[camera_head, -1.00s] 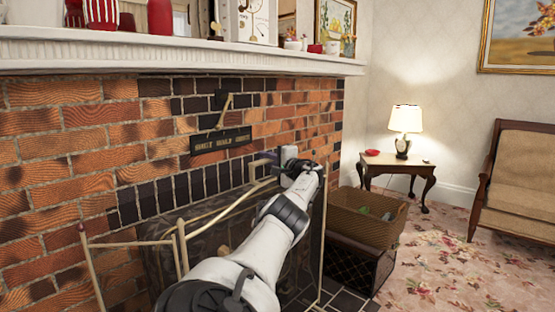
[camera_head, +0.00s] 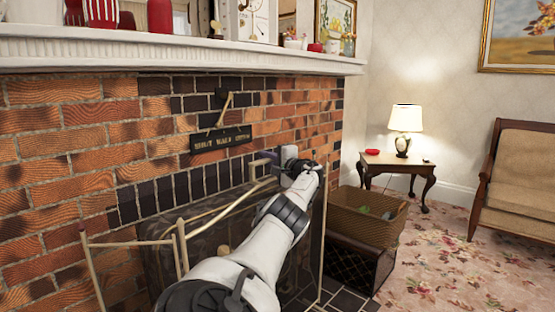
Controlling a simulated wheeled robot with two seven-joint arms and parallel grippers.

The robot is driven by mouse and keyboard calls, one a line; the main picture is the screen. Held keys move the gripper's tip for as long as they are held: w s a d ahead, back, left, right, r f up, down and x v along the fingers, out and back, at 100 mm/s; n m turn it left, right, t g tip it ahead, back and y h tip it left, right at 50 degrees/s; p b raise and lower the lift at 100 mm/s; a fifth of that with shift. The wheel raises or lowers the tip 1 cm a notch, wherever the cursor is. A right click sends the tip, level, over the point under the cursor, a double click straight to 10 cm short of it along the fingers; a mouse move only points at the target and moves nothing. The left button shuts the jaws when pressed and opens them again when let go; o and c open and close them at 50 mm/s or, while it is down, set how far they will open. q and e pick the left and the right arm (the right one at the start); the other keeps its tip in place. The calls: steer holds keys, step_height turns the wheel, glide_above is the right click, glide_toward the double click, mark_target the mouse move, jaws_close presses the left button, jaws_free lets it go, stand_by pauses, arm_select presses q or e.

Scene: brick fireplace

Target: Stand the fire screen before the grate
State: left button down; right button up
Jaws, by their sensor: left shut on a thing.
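The fire screen (camera_head: 181,250) is a brass-coloured folding frame with dark mesh. It stands upright before the brick fireplace (camera_head: 75,165), with one narrow panel angled out at the left. My left arm reaches across in front of it. My left gripper (camera_head: 270,160) is at the screen's top rail, toward its right end, and is shut on it. The fingertips are small and partly hidden by the wrist. The grate is not clearly visible; the screen and my arm cover the fireplace opening. My right gripper is not in view.
A wicker basket (camera_head: 368,217) sits on a dark box (camera_head: 358,262) just right of the screen. A side table (camera_head: 397,165) with a lit lamp (camera_head: 405,125) and an armchair (camera_head: 515,185) stand farther right. The flowered carpet (camera_head: 450,265) is open. The white mantel (camera_head: 180,48) overhangs above.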

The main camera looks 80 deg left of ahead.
arm_select(q)
steer(key=shift+s+f+b, duration=0.15)
steer(key=shift+f+b, duration=0.25)
steer(key=shift+b, duration=0.25)
stand_by(0.4)
steer(key=shift+s+a+f+b, duration=0.1)
steer(key=shift+s+f+b, duration=0.05)
steer(key=shift+f+b, duration=0.9)
stand_by(0.4)
steer(key=shift+w+d+p, duration=0.25)
steer(key=shift+w+p, duration=0.1)
steer(key=shift+p, duration=0.25)
stand_by(0.4)
steer(key=c, duration=1.8)
jaws_free()
steer(key=shift+r, duration=0.15)
steer(key=shift+o, duration=0.7)
steer(key=shift+d+f, duration=0.1)
steer(key=shift+f, duration=0.3)
steer(key=shift+o, duration=0.9)
steer(key=shift+w, duration=0.1)
steer(key=shift+r, duration=0.1)
